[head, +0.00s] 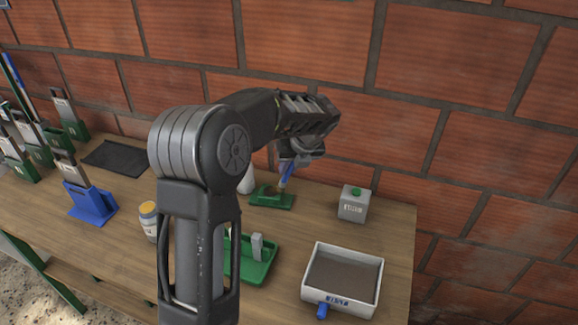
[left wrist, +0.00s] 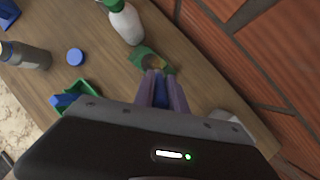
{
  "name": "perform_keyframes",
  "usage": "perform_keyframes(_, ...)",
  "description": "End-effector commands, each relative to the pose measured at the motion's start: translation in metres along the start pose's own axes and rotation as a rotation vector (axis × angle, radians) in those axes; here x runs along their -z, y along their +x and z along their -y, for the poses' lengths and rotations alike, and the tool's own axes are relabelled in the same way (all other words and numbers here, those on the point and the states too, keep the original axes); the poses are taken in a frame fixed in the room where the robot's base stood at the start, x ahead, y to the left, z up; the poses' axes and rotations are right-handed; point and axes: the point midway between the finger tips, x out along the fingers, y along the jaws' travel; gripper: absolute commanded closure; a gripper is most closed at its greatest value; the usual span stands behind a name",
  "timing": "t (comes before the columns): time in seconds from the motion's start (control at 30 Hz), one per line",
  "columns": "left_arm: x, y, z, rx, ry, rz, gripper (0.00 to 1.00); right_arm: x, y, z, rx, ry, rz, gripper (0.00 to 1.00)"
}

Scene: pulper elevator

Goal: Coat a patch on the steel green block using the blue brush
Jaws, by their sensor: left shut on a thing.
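The blue brush (head: 286,173) is held by my left gripper (head: 295,160), which is shut on it; the brush handle also shows between the fingers (left wrist: 160,92) in the left wrist view. The brush points down at a flat green piece (head: 272,201) with a brownish middle, also in the left wrist view (left wrist: 146,55). The tip is at this piece; I cannot tell whether it touches. A grey block with a green top knob (head: 354,205) stands to the right. A green tray (head: 262,270) holds an upright grey steel-looking piece (head: 257,246). My right gripper is not in view.
A white tray with a brown-grey inside (head: 368,303) sits at the front right. A white bottle (left wrist: 127,24) stands beside the flat green piece. A yellow-lidded jar (head: 149,222), a blue holder (head: 90,203) and a black mat (head: 115,157) are at left. The brick wall rises behind the table.

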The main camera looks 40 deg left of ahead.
Motion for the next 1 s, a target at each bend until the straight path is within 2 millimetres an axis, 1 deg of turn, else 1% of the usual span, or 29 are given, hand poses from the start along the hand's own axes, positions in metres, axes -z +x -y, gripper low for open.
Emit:
perform_keyframes(0.27, 0.001, 0.002, 0.0, 0.0, 0.0, 0.0, 1.0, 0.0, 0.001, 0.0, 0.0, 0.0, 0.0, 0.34)
perform_keyframes(1.0, 0.007, 0.015, 0.003, 0.0, 0.0, -0.001, 1.0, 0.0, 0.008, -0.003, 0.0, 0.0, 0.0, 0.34)
